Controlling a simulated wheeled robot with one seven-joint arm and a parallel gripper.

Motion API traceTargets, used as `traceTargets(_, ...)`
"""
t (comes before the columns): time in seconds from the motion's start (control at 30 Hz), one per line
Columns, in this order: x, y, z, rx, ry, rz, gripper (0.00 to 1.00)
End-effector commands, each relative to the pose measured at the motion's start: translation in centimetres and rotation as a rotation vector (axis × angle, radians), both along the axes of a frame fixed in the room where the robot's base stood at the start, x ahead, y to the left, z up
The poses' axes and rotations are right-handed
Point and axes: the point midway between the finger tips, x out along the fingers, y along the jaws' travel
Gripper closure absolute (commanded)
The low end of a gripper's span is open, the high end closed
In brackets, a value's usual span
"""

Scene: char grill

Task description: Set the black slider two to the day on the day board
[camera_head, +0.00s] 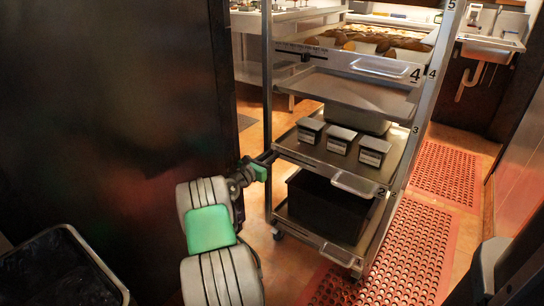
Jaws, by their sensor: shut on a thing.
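My gripper (270,157) reaches in from the left to the left front edge of the metal rack, at the level of the lower tray (320,160). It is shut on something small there. The dark fingers hide that thing, so I cannot tell its shape or confirm that it is black slider two. Higher up, a small black slider (305,57) sits on a marked strip across the front of the level marked 4. No day names can be read.
The rack has a front handle (357,185) and black-lidded containers (341,140) on the lower tray. A large black bin (325,205) stands below. A dark panel (120,110) rises left of my arm. Red perforated mats (385,250) lie on the floor at right.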

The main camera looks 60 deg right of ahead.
Motion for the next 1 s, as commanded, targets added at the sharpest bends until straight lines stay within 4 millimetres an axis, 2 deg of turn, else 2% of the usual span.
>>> traceTargets(0.03,0.5,0.0,0.1,-0.002,-0.008,0.012,0.80)
traceTargets(0.3,0.3,-0.1,0.1,-0.002,-0.007,0.008,0.60)
traceTargets(0.57,0.2,0.1,0.2,-0.002,-0.005,0.005,0.60)
traceTargets(0.67,0.5,1.4,0.3,-0.001,-0.004,0.008,0.60)
traceTargets(0.9,1.4,6.2,0.4,0.001,-0.003,0.009,0.60)
traceTargets(1.0,1.6,7.3,0.3,-0.002,-0.004,0.009,0.60)
